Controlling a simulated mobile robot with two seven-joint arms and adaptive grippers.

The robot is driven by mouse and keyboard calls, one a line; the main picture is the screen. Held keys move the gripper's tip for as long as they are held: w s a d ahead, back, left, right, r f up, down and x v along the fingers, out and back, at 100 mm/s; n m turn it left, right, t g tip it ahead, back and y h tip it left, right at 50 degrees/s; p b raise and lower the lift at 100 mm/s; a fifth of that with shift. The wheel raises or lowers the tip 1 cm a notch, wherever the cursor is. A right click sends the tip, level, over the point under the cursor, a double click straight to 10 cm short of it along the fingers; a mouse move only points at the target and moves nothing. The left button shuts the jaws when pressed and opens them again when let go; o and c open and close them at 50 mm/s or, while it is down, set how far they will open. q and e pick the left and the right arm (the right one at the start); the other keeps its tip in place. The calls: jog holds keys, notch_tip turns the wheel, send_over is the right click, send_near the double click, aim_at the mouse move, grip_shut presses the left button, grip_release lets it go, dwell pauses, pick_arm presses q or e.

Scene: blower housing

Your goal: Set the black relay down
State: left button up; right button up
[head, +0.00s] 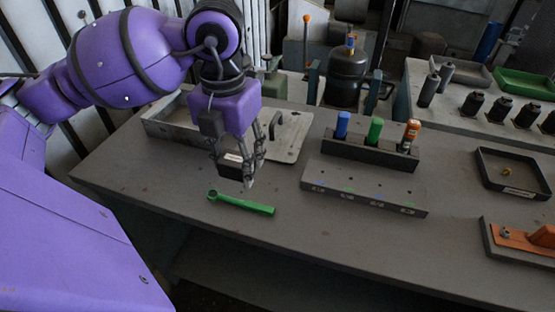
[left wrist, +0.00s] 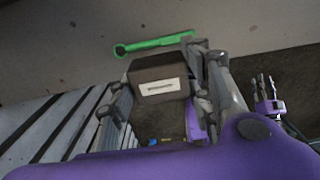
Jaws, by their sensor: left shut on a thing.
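The black relay (head: 231,167) is a dark box with a white label, held between the fingers of my left gripper (head: 245,182). In the left wrist view the relay (left wrist: 159,84) sits between the two fingers of the gripper (left wrist: 162,75), label facing the camera. In the head view the fingers point down over the table, behind a green wrench. I cannot tell whether the relay touches the table or is just above it.
The green wrench (head: 240,203) lies close in front of the gripper. A metal housing plate (head: 290,135) lies behind it. A rack with blue, green and orange-handled tools (head: 370,150) and a slotted block (head: 364,190) stand to the right. A black tray (head: 513,172) is further right. The table's front middle is clear.

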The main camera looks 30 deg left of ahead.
pick_arm(q)
jog(key=w+a+f, duration=0.2)
jog(key=w+f, duration=0.1)
jog(key=w, duration=0.4)
send_over(261, 171)
jog(key=s, duration=0.1)
jog(key=f, duration=0.5)
jog(key=shift+s+d, duration=0.1)
jog(key=shift+d, duration=0.1)
jog(key=shift+w+a+f, duration=0.1)
jog(key=shift+w+f, duration=0.2)
jog(key=shift+w+a+f, duration=0.1)
jog(key=shift+w+f, duration=0.05)
jog(key=shift+f, duration=0.75)
jog(key=shift+w+f, duration=0.1)
jog(key=shift+f, duration=0.8)
jog(key=shift+f, duration=0.2)
jog(key=o, duration=1.2)
